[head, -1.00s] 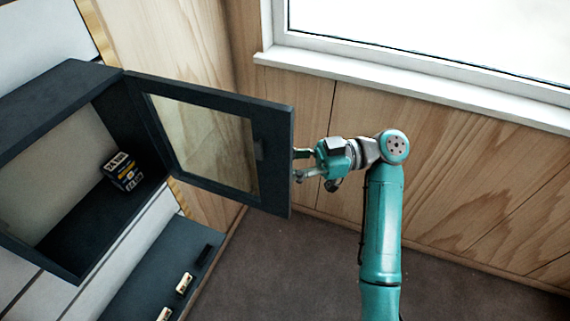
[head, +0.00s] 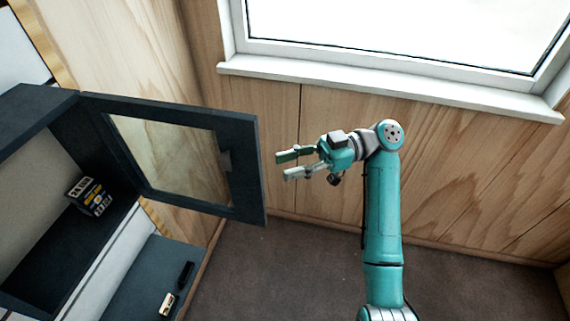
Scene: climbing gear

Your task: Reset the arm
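My gripper (head: 285,165) is in the head view, right of the open cabinet door. Its two fingers point left and stand apart with nothing between them. A gap of wood wall shows between the fingertips and the door's edge. My arm is teal, bent at the elbow, and rises from the bottom of the view.
The dark cabinet (head: 40,107) at left has its glass-paned door (head: 243,165) swung wide open. A small labelled box (head: 90,196) stands inside. Below is a dark surface (head: 140,285) with a small pale item (head: 167,303). A window sill (head: 390,90) runs behind; the floor (head: 290,270) is clear.

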